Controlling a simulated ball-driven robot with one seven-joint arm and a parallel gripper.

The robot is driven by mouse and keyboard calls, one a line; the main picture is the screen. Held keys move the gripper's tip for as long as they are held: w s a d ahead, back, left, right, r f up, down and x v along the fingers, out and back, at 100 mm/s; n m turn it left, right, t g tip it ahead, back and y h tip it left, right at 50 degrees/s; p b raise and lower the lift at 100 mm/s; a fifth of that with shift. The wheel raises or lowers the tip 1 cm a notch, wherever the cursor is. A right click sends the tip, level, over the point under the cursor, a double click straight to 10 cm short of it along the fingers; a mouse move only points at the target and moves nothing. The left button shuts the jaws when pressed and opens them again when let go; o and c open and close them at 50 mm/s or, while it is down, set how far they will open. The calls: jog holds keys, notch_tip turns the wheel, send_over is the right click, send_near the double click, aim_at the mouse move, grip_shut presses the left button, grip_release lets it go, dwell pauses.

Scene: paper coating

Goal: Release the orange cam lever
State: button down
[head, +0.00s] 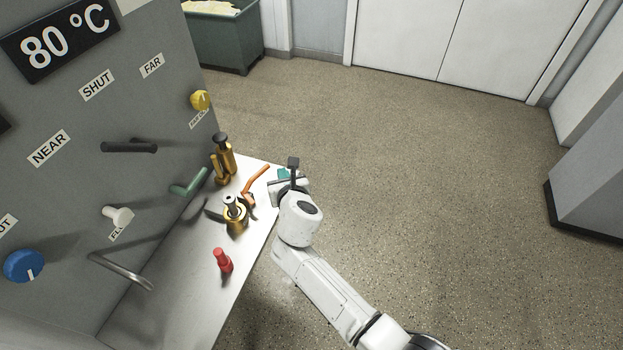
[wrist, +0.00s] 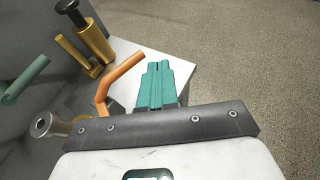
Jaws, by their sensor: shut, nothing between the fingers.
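The orange cam lever (head: 257,182) rises at a slant from the shelf, beside a brass fitting (head: 235,216). In the wrist view the orange lever (wrist: 122,76) stands just left of my gripper's teal fingers (wrist: 155,86). My gripper (head: 284,174) is at the shelf's right edge, close to the lever's upper end. The fingers are together with nothing between them. I cannot tell whether they touch the lever, but a gap shows in the wrist view. The lever's lower end is partly hidden behind my wrist plate in the wrist view.
A brass clamp with a black knob (head: 223,158) stands behind the lever. A green handle (head: 189,182), a black handle (head: 130,146) and a metal bar handle (head: 120,271) stick out from the grey panel (head: 75,190). A red plunger (head: 222,260) stands nearer on the shelf (head: 190,300). Open floor lies right.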

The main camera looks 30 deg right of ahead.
jog(key=s+d+r+p, duration=0.1)
jog(key=s+d+r, duration=0.1)
jog(key=s, duration=0.5)
jog(key=shift+s+d+r+p, duration=0.2)
jog(key=shift+r+p, duration=0.1)
jog(key=shift+r, duration=0.25)
